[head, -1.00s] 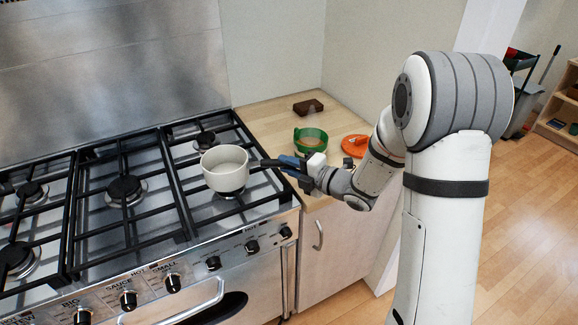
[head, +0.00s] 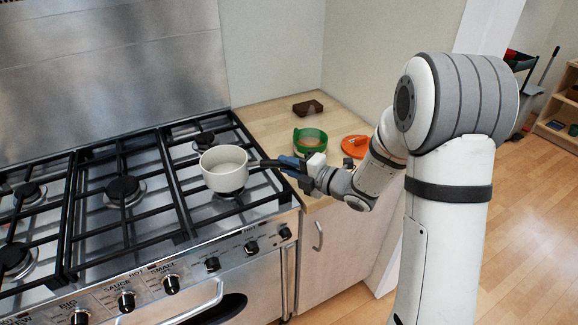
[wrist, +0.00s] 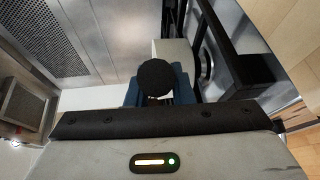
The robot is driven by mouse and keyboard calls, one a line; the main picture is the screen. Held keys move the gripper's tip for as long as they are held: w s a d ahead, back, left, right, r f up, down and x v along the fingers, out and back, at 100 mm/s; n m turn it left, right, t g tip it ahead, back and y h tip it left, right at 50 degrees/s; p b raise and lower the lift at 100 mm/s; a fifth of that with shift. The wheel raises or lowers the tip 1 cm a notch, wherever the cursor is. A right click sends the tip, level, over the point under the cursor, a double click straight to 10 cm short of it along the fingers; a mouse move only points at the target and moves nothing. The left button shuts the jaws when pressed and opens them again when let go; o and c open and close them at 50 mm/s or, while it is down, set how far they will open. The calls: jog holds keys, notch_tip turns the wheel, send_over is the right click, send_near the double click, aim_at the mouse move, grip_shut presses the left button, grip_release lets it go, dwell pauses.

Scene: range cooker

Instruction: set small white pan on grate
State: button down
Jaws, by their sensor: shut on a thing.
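The small white pan (head: 224,169) is upright over the front right burner of the cooker's black grate (head: 181,196). Whether its base touches the bars or hangs just above them I cannot tell. Its dark handle (head: 268,163) points right. My gripper (head: 291,165) is shut on that handle at the cooker's right edge. In the wrist view the blue fingers of my gripper (wrist: 160,92) close around the round black handle end (wrist: 156,78), and part of the white pan (wrist: 172,52) shows beyond it. Most of the pan is hidden there.
On the wooden counter (head: 262,117) right of the cooker are a green ring-shaped item (head: 310,139), an orange lid-like disc (head: 355,146) and a dark brown block (head: 308,107). Knobs (head: 212,264) line the cooker front. The other burners are clear.

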jog(key=shift+f, duration=0.1)
jog(key=c, duration=1.2)
grip_release()
jog(key=b+v, duration=0.1)
jog(key=v, duration=0.7)
jog(key=shift+b, duration=0.3)
